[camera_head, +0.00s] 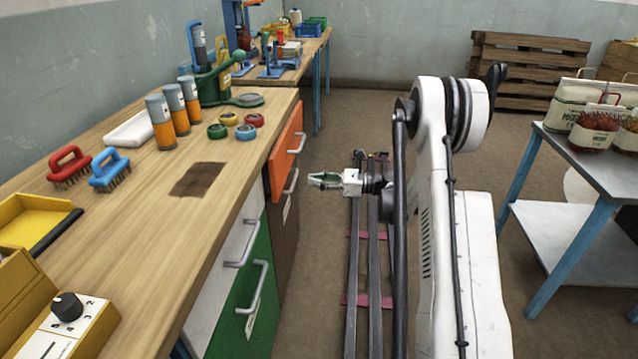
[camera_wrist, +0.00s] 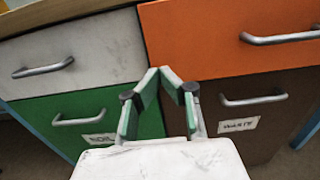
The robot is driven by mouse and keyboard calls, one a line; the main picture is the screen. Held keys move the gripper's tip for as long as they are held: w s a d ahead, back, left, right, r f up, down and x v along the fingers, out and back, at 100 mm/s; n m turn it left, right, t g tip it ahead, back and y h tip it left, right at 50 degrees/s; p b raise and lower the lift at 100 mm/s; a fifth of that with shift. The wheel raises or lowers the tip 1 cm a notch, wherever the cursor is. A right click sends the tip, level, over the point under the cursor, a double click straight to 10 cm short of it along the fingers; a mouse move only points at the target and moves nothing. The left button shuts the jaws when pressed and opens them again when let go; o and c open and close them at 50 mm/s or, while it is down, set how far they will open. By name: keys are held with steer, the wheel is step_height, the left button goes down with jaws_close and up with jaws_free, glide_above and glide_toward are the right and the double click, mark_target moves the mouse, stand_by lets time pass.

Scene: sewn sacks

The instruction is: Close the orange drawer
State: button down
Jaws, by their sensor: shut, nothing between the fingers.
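The orange drawer (camera_head: 287,148) is in the bench's side, just under the worktop, at the far end of the drawer row. In the wrist view its orange front (camera_wrist: 205,45) fills the upper right, with a grey bar handle (camera_wrist: 280,38). It seems to stand slightly out from the bench; how far I cannot tell. My gripper (camera_head: 312,180) is shut and empty, in the aisle to the right of the drawer fronts. In the wrist view its green-padded fingertips (camera_wrist: 160,72) meet near the drawer's lower left corner, apparently apart from it.
A white drawer (camera_wrist: 75,55) is beside the orange one; a green front (camera_wrist: 85,115) and a brown front (camera_wrist: 262,115) marked WASTE are below. Tape rolls (camera_head: 245,132) and orange cylinders (camera_head: 160,125) stand on the workbench (camera_head: 130,240). A grey table (camera_head: 590,160) stands right.

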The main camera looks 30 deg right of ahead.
mark_target(277, 177)
steer(key=b+x, duration=0.2)
steer(key=x, duration=0.7)
steer(key=shift+w+a, duration=0.1)
steer(key=shift+a, duration=0.05)
